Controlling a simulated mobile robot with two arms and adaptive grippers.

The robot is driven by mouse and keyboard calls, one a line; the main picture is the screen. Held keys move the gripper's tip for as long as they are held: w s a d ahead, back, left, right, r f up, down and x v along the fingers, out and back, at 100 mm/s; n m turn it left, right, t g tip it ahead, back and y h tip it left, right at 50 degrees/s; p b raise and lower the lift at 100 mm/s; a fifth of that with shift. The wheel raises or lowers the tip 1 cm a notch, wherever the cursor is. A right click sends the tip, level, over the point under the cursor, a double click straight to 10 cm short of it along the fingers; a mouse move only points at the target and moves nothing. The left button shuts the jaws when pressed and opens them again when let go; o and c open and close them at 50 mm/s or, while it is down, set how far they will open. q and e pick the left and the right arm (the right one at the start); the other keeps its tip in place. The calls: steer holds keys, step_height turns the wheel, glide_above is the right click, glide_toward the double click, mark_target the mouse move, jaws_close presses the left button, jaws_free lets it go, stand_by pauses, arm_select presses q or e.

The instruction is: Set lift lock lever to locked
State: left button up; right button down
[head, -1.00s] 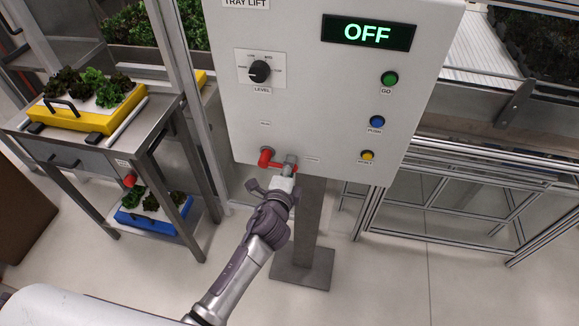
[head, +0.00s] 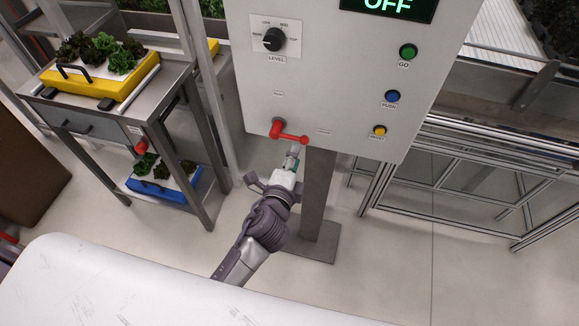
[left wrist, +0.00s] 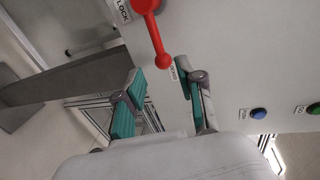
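The red lift lock lever (head: 292,136) is on the lower front of the grey-white tray lift panel (head: 340,85). It points right from its pivot, tilted slightly down, toward a small label. In the left wrist view the lever (left wrist: 155,38) ends in a round knob beside a small label too blurred to read surely. My left gripper (head: 293,151) is just below the lever's free end. My right gripper is out of view.
The panel carries a level knob (head: 274,40), a green button (head: 408,51), a blue button (head: 392,96) and a yellow button (head: 379,130). A display reads OFF. The panel's post (head: 319,195) stands behind my left gripper. A steel cart (head: 93,125) with lettuce trays stands left.

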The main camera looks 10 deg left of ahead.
arm_select(q)
steer(key=s, duration=0.4)
steer(key=shift+s+r, duration=0.1)
steer(key=shift+r, duration=0.3)
steer(key=s+a+f+n+g, duration=0.2)
steer(key=s+f+g, duration=0.15)
steer(key=f, duration=0.75)
steer(key=s+a+f+n+g, duration=0.1)
steer(key=s+f+n+g, duration=0.3)
steer(key=f, duration=0.7)
steer(key=s+a+f+n+g, duration=0.15)
steer(key=s+f, duration=0.45)
steer(key=f, duration=0.6)
steer(key=s+a+f+n+g, duration=0.3)
steer(key=s+f, duration=0.4)
steer(key=s, duration=0.5)
steer(key=s+a+f+n+g, duration=0.2)
steer(key=s+a+f+n, duration=0.3)
steer(key=s, duration=0.8)
step_height(320, 180, down, 2)
steer(key=shift+s+a+f+n+g+y, duration=0.2)
steer(key=shift+s+a+n+g+y, duration=0.1)
steer(key=shift+a+n+g, duration=0.1)
